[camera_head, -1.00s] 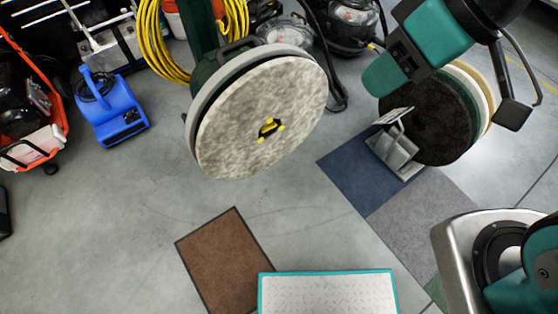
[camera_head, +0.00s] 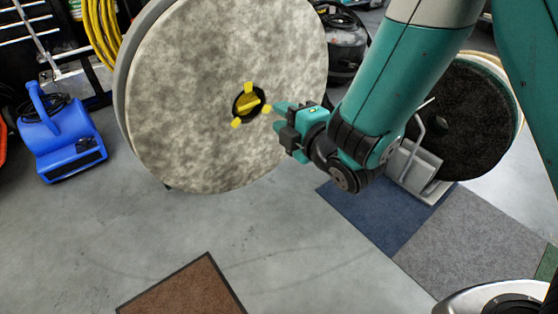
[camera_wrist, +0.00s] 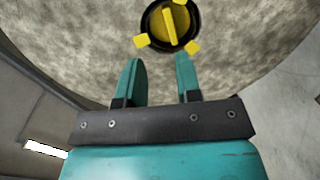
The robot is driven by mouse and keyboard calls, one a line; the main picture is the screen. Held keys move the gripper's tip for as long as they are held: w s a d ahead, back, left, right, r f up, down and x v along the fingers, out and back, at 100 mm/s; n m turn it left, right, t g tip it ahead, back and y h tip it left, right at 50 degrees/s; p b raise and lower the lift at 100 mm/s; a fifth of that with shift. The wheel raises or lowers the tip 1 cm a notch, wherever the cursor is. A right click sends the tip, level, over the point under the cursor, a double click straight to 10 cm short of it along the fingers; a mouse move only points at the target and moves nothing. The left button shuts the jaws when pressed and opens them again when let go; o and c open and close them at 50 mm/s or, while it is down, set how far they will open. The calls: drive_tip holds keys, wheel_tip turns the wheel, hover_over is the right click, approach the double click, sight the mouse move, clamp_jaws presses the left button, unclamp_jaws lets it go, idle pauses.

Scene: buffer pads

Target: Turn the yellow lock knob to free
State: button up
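The yellow lock knob (camera_head: 249,104) sits in a dark round recess at the centre of a mottled grey-white buffer pad (camera_head: 190,120). In the wrist view the knob (camera_wrist: 169,25) is a narrow bar standing nearly upright, with yellow tabs around the recess. My gripper (camera_head: 281,112) is just right of the knob in the head view, pointing at it. In the wrist view my gripper (camera_wrist: 160,72) has its two teal fingers apart with nothing between them. The fingertips are below the knob in that view and look clear of it.
A second machine with a dark pad (camera_head: 462,125) stands at the right, with a grey metal stand (camera_head: 412,168) before it. A blue blower (camera_head: 60,130) is at the left. Carpet tiles (camera_head: 455,235) and a brown mat (camera_head: 185,292) lie on the floor.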

sight(250, 106)
drive_tip(key=shift+n+y, duration=0.5)
drive_tip(key=shift+n, duration=0.3)
drive_tip(key=w+a+p, duration=0.1)
drive_tip(key=w+a+f+p, duration=0.1)
drive_tip(key=p, duration=0.1)
drive_tip(key=w+a+p, duration=0.1)
drive_tip(key=w+a, duration=0.1)
drive_tip(key=shift+a+f, duration=0.1)
drive_tip(key=shift+f, duration=0.3)
drive_tip(key=p+x, duration=0.3)
drive_tip(key=shift+p, duration=0.4)
drive_tip(key=w+p, duration=0.1)
drive_tip(key=p, duration=0.1)
drive_tip(key=shift+a+f+p, duration=0.1)
drive_tip(key=shift+a+p, duration=0.2)
drive_tip(key=shift+a, duration=0.05)
drive_tip(key=shift+w+f, duration=0.1)
clamp_jaws()
